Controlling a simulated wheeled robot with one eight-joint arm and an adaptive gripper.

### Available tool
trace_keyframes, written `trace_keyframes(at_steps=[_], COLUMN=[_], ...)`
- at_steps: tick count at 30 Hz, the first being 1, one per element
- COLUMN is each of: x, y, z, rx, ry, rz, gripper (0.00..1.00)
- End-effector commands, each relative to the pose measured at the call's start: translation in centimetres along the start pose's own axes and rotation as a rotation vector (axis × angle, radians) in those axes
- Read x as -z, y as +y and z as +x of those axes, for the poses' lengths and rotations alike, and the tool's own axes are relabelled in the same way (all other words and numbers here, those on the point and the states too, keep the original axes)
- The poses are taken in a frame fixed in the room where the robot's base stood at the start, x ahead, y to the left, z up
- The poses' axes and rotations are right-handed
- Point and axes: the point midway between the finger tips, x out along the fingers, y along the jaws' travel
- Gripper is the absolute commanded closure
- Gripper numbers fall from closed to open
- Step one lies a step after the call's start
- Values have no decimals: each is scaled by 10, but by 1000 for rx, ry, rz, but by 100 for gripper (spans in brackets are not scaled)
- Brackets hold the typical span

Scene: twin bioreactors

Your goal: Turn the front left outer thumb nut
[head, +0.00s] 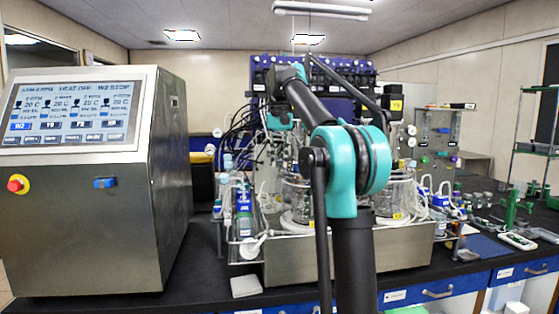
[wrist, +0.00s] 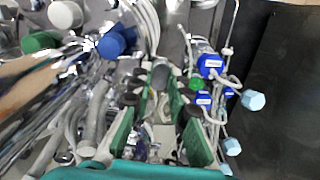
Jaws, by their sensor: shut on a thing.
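In the wrist view my gripper (wrist: 161,82) reaches down with its two green-sided fingers closed in around a small dark grey round knob. The knob, which looks like a thumb nut (wrist: 160,76), sits between the fingertips. The picture is too blurred to tell which nut of the reactor it is. In the head view the twin bioreactors, with a glass vessel (head: 398,196) on the right, stand on a steel base (head: 350,250) behind my arm. My gripper and the nut are hidden there among tubing and reactor parts.
A large control cabinet with a screen (head: 68,108) stands at the left. Bottles with blue caps (wrist: 210,62) and loose tubing crowd the gripper. A green stand (head: 512,208) is on the right of the black bench. Dark bare surface (wrist: 285,100) lies right in the wrist view.

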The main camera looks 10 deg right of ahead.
Motion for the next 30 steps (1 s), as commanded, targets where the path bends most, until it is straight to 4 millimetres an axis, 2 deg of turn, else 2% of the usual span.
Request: trace_keyframes(at_steps=[14,30], x=[0,0], y=[0,0], z=[0,0], rx=[0,1], ry=[1,2], rz=[77,537], gripper=[100,100])
